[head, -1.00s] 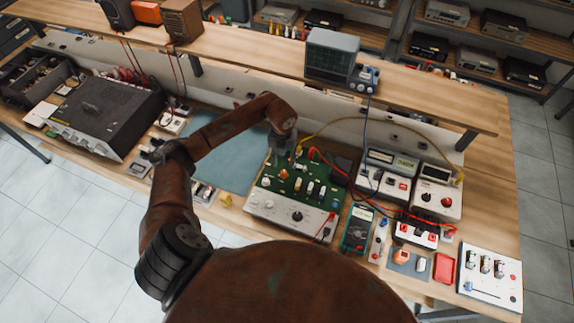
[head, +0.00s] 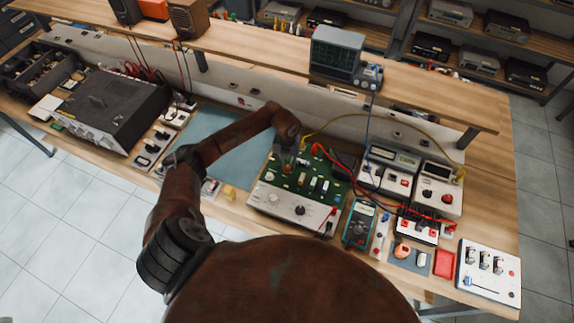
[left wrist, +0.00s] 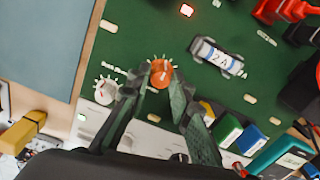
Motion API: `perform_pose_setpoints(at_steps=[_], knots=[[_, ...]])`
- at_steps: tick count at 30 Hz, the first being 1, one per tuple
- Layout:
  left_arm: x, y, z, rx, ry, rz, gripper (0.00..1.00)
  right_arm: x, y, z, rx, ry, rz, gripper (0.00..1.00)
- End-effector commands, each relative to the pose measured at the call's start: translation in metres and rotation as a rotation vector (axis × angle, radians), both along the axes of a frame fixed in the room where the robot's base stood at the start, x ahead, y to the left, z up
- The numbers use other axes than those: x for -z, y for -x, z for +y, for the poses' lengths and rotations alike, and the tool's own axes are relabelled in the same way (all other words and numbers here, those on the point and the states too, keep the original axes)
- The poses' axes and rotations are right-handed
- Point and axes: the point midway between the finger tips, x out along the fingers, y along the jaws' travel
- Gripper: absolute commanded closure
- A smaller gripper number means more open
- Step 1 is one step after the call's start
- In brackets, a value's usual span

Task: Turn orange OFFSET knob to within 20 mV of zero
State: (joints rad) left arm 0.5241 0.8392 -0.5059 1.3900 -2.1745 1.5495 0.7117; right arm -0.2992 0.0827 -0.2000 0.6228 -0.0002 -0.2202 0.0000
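The orange knob (left wrist: 160,74) stands on a green circuit board (left wrist: 130,30), with white tick marks around it. My left gripper (left wrist: 161,82) reaches down over the board, one fingertip on each side of the knob. The tips look close to its sides; whether they touch it cannot be told. In the head view my left gripper (head: 287,162) is over the back left part of the green board (head: 312,188) and largely hides the knob. A green-cased multimeter (head: 358,226) stands right of the board; its reading is too small to read. My right gripper is not in view.
A white knob (left wrist: 104,91) is left of the orange one. A capacitor (left wrist: 217,57) and colored blocks (left wrist: 228,130) stand to its right. Red and yellow leads (head: 345,117) run to bench meters (head: 388,170). A blue-grey mat (head: 225,140) lies left of the board.

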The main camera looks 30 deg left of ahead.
Motion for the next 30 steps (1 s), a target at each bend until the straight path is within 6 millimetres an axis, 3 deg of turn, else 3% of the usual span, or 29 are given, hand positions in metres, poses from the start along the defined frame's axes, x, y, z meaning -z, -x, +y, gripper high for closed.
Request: perform_pose_setpoints(at_steps=[3,8,20,30], knots=[[0.000,0.000,0.000,0.000,0.000,0.000,0.90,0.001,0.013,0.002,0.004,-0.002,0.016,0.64],[0.000,0.000,0.000,0.000,0.000,0.000,1.00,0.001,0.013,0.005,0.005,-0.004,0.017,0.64],[0.001,-0.001,0.001,0.043,-0.003,-0.002,1.00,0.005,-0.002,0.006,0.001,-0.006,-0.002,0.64],[0.003,-0.001,0.002,0.270,-0.006,-0.002,1.00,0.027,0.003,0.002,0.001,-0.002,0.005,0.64]])
